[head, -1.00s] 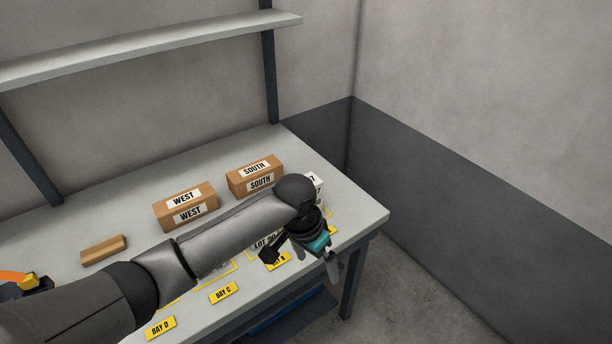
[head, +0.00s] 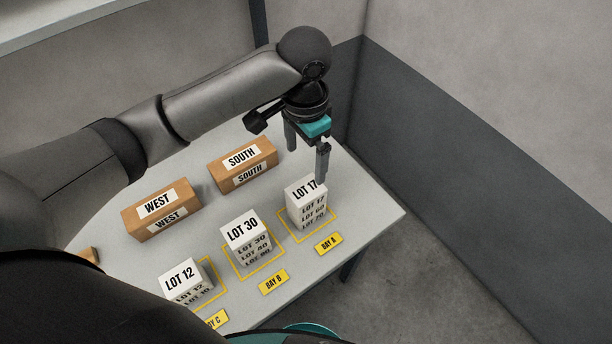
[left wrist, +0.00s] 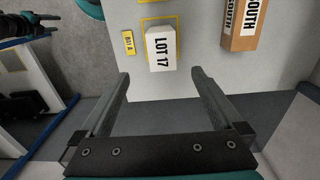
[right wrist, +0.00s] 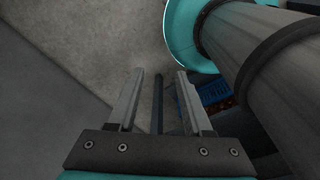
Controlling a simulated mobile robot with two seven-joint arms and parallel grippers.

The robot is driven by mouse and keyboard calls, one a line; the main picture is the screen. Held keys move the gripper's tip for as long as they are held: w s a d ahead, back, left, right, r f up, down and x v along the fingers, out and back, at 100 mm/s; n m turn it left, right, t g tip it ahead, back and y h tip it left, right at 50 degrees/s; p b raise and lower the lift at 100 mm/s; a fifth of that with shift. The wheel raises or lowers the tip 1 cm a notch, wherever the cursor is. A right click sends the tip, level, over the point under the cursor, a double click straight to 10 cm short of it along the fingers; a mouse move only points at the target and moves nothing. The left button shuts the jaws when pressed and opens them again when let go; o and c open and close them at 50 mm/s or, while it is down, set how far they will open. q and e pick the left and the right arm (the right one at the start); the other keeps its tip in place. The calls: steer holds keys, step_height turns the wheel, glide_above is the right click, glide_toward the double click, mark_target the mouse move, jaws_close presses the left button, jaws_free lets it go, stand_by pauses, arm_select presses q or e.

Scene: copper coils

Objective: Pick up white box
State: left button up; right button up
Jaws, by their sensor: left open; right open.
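Three white boxes stand in a row on the table, each in a yellow outline. The LOT 17 box (head: 307,207) is in bay A, the LOT 30 box (head: 243,240) in bay B, and the LOT 12 box (head: 184,282) further left. My left gripper (head: 306,162) is open and empty, pointing down above and behind the LOT 17 box. In the left wrist view the LOT 17 box (left wrist: 162,48) lies ahead of the open fingers, apart from them. My right gripper (right wrist: 160,80) is open and empty over the floor; the head view does not show it.
Brown cartons marked WEST (head: 160,208) and SOUTH (head: 243,163) stand behind the white boxes. Yellow bay labels (head: 273,281) lie along the front edge. A wall (head: 450,130) closes in the right side. A shelf (head: 60,22) hangs at upper left.

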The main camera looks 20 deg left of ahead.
mark_target(306, 189)
arm_select(q)
steer(key=f, duration=0.4)
steer(key=shift+s, duration=0.3)
step_height(306, 189, down, 4)
steer(key=shift+f+b, duration=0.15)
steer(key=shift+b, duration=0.25)
steer(key=shift+w+f, duration=0.15)
steer(key=shift+f, duration=0.55)
steer(key=f, duration=0.4)
steer(key=shift+w+f, duration=0.1)
steer(key=shift+w, duration=0.3)
steer(key=shift+f+b, duration=0.2)
steer(key=shift+b, duration=0.1)
arm_select(e)
steer(key=shift+s+d+f, duration=0.25)
steer(key=shift+s+f, duration=0.5)
arm_select(q)
steer(key=shift+c, duration=0.2)
steer(key=c, duration=1.5)
arm_select(e)
steer(key=shift+s+d, duration=0.15)
steer(key=shift+d, duration=0.05)
